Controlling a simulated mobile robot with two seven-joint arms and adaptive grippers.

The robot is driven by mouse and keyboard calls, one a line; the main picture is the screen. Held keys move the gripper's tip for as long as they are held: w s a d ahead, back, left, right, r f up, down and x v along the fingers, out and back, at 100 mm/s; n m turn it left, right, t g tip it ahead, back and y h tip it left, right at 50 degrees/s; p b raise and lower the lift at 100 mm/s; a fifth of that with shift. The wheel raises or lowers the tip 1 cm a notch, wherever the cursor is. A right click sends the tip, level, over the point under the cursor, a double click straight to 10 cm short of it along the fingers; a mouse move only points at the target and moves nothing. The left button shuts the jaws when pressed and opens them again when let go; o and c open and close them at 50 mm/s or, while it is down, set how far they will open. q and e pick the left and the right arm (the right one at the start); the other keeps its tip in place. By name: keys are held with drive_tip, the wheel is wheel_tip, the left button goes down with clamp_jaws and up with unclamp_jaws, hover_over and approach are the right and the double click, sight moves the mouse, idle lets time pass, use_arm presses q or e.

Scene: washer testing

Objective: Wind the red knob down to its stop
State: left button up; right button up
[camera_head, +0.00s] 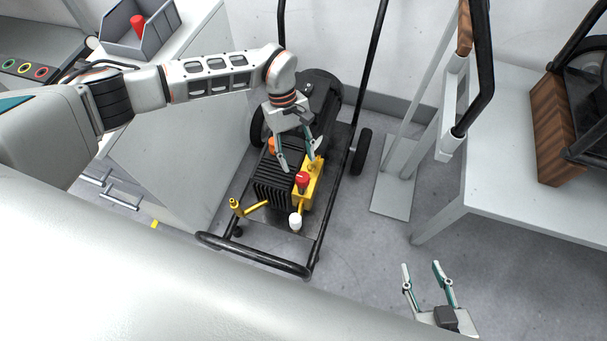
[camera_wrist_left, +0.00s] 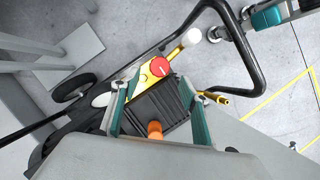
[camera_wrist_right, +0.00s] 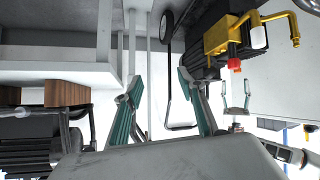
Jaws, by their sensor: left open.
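The red knob (camera_head: 302,180) sits on the yellow pump block (camera_head: 313,182) of a black wheeled machine. It also shows in the left wrist view (camera_wrist_left: 159,67) with a white mark on top, and in the right wrist view (camera_wrist_right: 235,65). My left gripper (camera_head: 300,165) is open and empty above the machine, its fingers pointing down and spread near the knob. In the left wrist view the knob lies beyond the fingertips (camera_wrist_left: 155,88), with no visible contact. My right gripper (camera_head: 421,270) is open and empty over the floor at the lower right, away from the machine.
An orange cap (camera_wrist_left: 154,130), a white cap (camera_head: 295,221) and a yellow pipe (camera_head: 237,207) stick out around the pump. The black cart frame (camera_head: 255,262) surrounds it. A white table (camera_head: 520,190) stands right, and a cabinet (camera_head: 180,150) left.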

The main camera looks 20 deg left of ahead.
sight(303, 177)
use_arm(q)
drive_tip(key=b+x, duration=0.1)
drive_tip(key=x, duration=0.6)
drive_tip(key=shift+s+d+f, duration=0.1)
drive_tip(key=shift+f, duration=0.15)
drive_tip(key=c, duration=1.1)
